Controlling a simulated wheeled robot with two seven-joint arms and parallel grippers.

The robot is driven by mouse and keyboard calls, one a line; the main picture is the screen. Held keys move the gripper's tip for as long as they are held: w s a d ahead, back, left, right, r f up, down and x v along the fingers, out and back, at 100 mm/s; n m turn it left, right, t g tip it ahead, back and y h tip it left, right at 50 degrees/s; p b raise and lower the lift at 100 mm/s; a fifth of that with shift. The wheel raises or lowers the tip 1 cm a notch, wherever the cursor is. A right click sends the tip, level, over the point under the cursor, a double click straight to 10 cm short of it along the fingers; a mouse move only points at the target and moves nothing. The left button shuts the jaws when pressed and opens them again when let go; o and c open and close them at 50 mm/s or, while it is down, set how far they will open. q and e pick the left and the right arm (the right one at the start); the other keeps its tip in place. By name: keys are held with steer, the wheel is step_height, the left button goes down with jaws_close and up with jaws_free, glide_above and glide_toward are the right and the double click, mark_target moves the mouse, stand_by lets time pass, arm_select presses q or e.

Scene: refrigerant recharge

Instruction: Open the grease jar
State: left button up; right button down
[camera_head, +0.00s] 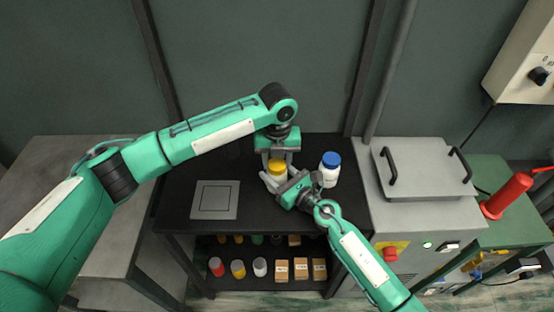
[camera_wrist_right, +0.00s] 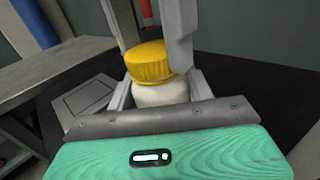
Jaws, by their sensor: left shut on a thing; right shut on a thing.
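The grease jar is a white jar (camera_head: 278,177) with a ribbed yellow lid (camera_head: 277,166), upright on the black table. In the right wrist view the yellow lid (camera_wrist_right: 149,62) looks seated on the white body (camera_wrist_right: 160,94). My left gripper (camera_head: 277,160) comes down from behind and above, its fingers shut on the lid. My right gripper (camera_head: 274,183) reaches in from the front right, low, its fingers shut on the white body from both sides. My grippers partly hide the jar in the head view.
A white bottle with a blue cap (camera_head: 330,169) stands close to the right of the jar. A flat grey square plate (camera_head: 214,200) lies to the left. A shelf below holds jars and small boxes (camera_head: 300,268). A grey machine with a handled lid (camera_head: 424,171) stands right.

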arm_select(q)
steer(key=n, duration=0.6)
steer(key=shift+n, duration=0.3)
steer(key=n, duration=0.6)
steer(key=shift+n, duration=0.3)
steer(key=n, duration=0.6)
steer(key=shift+n, duration=0.4)
steer(key=n, duration=0.6)
steer(key=shift+r+n, duration=0.1)
steer(key=shift+n, duration=0.3)
steer(key=n, duration=1.1)
steer(key=shift+n, duration=0.4)
steer(key=n, duration=0.4)
steer(key=shift+n, duration=0.3)
steer(key=n, duration=0.5)
steer(key=shift+r+n, duration=0.1)
steer(key=shift+n, duration=0.3)
